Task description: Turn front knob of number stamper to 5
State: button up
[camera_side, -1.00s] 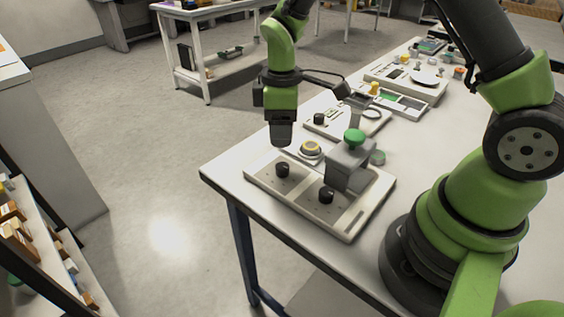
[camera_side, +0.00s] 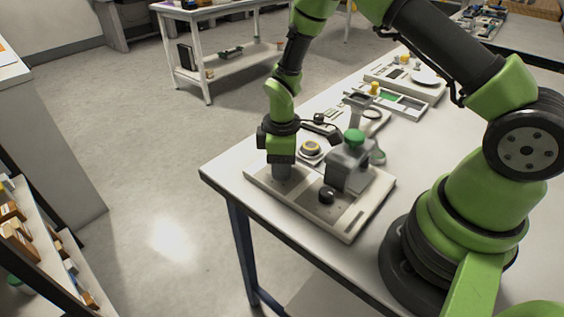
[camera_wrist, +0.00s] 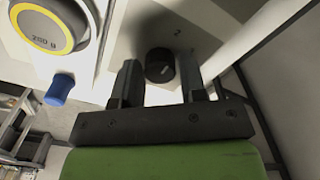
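The number stamper is a beige base plate (camera_side: 345,222) with a grey press block (camera_side: 346,168) topped by a green button (camera_side: 354,136). One black knob (camera_side: 326,195) shows on the base. The other is hidden under my gripper (camera_side: 282,178) in the side view. In the wrist view, this dark round knob (camera_wrist: 159,66) lies between the two fingers of my gripper (camera_wrist: 160,70). The fingers are apart, the left one close to the knob; contact cannot be told. A "2" is printed beside the knob; its pointer is unclear.
A round piece with a yellow ring (camera_side: 310,148) sits behind the base and shows large in the wrist view (camera_wrist: 44,27), beside a small blue peg (camera_wrist: 60,89). Scales (camera_side: 420,80) and trays stand farther back. The table's left edge (camera_side: 222,188) is close to the stamper.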

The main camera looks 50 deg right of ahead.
jog(key=c, duration=0.5)
jog(key=shift+m, duration=0.3)
jog(key=m, duration=1.2)
jog(key=shift+d+m, duration=0.1)
jog(key=shift+m, duration=2.4)
